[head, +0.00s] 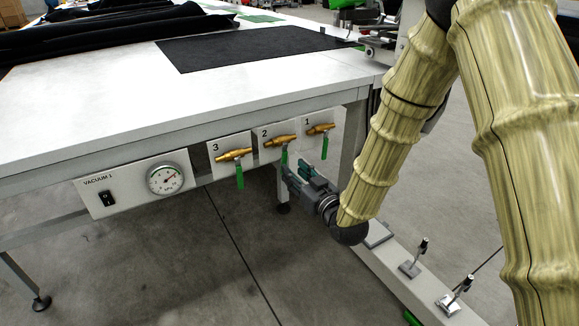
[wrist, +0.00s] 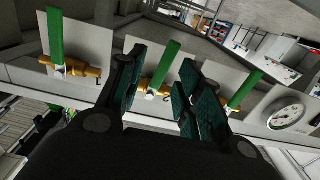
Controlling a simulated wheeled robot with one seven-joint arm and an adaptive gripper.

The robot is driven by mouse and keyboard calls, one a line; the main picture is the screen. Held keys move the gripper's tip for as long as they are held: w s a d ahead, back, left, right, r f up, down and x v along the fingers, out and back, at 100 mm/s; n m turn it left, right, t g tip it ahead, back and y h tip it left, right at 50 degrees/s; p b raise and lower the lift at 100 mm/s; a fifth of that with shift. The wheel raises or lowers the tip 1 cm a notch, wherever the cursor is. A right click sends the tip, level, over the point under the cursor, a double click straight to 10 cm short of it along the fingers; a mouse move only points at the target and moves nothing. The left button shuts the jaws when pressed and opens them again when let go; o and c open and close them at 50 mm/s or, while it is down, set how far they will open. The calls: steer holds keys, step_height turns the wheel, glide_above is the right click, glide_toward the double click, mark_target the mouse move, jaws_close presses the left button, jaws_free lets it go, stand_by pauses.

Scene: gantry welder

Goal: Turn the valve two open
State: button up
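Valve two is a brass valve (head: 279,141) on a white plate marked 2, under the table edge. Its green handle (head: 284,157) hangs down, partly hidden by my gripper. In the wrist view, which is turned over, the same green handle (wrist: 166,62) points up between my finger pads. My gripper (head: 297,173) is just below and in front of valve two. Its two sides (wrist: 161,78) are apart, with a gap showing on each side of the handle. Whether a finger touches it I cannot tell.
Valve one (head: 320,129) and valve three (head: 234,155) sit close on either side, their green handles also hanging down. A pressure gauge (head: 166,179) and black switch (head: 106,198) are further left. The white tabletop (head: 130,82) overhangs the valves. A low beam (head: 385,256) with clamps lies below my arm.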

steer(key=v, duration=0.5)
steer(key=s+d+f+m+g+h+b, duration=0.1)
steer(key=s+d+f+g, duration=0.1)
steer(key=f, duration=0.7)
steer(key=s+d+f+m+g+h+b, duration=0.1)
steer(key=s+f, duration=0.4)
steer(key=f, duration=0.5)
steer(key=s+d+f+m+g+h+b, duration=0.1)
steer(key=s+d+f+g+h+b, duration=0.1)
steer(key=f, duration=0.7)
steer(key=shift+s+d+f+g+h+b, duration=0.4)
steer(key=shift+s+d+g+h, duration=0.15)
steer(key=shift+s+d, duration=0.75)
